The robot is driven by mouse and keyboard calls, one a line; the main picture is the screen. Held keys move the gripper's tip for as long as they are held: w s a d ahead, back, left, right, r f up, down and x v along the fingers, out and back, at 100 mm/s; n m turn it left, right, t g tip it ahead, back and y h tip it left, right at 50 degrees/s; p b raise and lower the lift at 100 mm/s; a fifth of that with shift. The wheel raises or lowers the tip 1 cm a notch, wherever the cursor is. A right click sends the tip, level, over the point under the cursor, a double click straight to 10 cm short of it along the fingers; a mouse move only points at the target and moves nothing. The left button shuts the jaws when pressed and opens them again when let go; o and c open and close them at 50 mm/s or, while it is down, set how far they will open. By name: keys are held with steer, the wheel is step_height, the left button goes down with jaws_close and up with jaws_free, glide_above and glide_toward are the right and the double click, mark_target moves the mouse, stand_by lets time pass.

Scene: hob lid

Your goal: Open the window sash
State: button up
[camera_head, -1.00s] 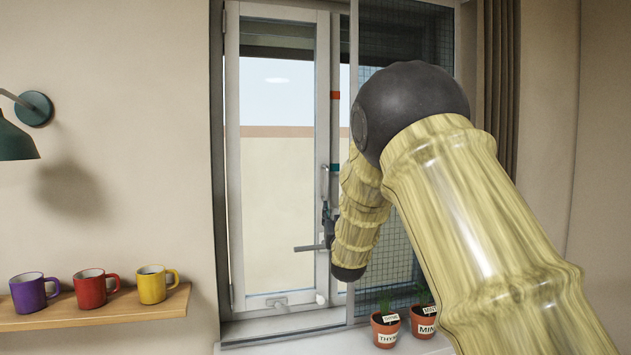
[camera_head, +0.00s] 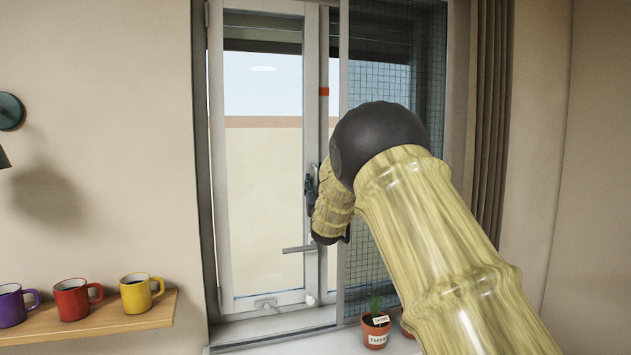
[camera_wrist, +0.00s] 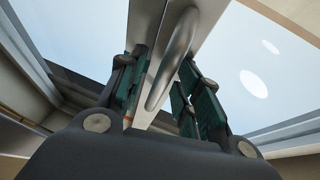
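The window sash (camera_head: 223,180) is a pale-framed glazed panel left of the mesh screen and looks closed in its frame. My gripper (camera_head: 311,190) is at the sash's right stile. In the wrist view, a curved metal bar handle (camera_wrist: 172,62) runs between the dark green fingers of my gripper (camera_wrist: 165,85). A gap shows on each side of the bar, so the fingers are open around it. A grey horizontal lever (camera_head: 299,249) sticks out left, below the gripper. A stay (camera_head: 266,304) sits at the sash's bottom rail.
A mesh screen (camera_head: 365,255) and a brown curtain (camera_head: 490,130) are on the right. A potted thyme plant (camera_head: 375,335) stands on the sill, with another pot partly hidden by my arm. A wooden shelf (camera_head: 150,318) at left holds purple, red and yellow mugs.

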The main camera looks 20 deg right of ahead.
steer(key=shift+s+r, duration=0.5)
steer(key=shift+r, duration=0.3)
steer(key=shift+w+f, duration=0.5)
steer(key=shift+w, duration=0.1)
steer(key=shift+s+r, duration=0.2)
steer(key=shift+s, duration=0.05)
jaws_close()
steer(key=shift+f, duration=0.1)
